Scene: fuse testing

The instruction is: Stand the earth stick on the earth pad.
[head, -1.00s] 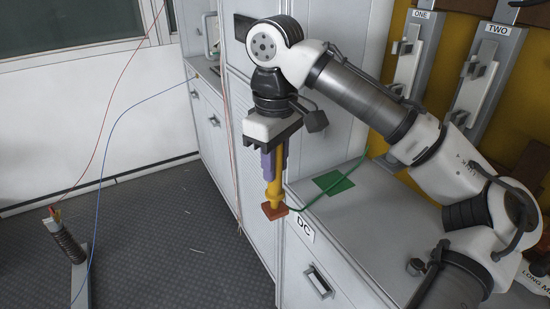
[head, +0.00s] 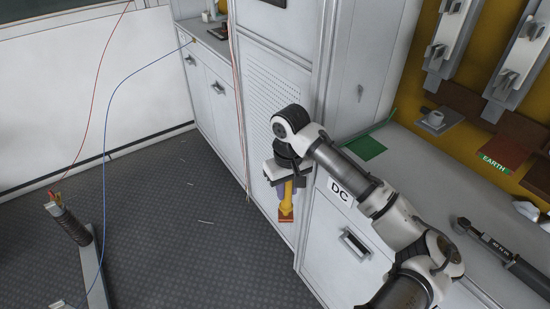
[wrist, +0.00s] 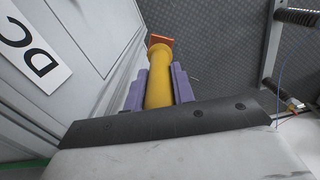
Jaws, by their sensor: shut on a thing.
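The earth stick (head: 286,196) is a yellow rod with a flat orange-red end at the bottom. My gripper (wrist: 158,88) is shut on it, with a purple finger on each side of the yellow shaft. In the head view the stick hangs roughly upright, orange end down, in front of the grey cabinet left of the DC label and off the counter. In the wrist view the yellow shaft (wrist: 159,75) and orange end (wrist: 160,40) show over the dark floor. The earth pad (head: 504,152), a red-brown patch with an EARTH label, lies on the counter at the right.
A green patch (head: 365,147) lies on the grey counter (head: 425,170) near its left end. A dark tool (head: 505,255) lies at the right. A coil post (head: 75,235) with red and blue wires stands on the floor at left. The counter's middle looks clear.

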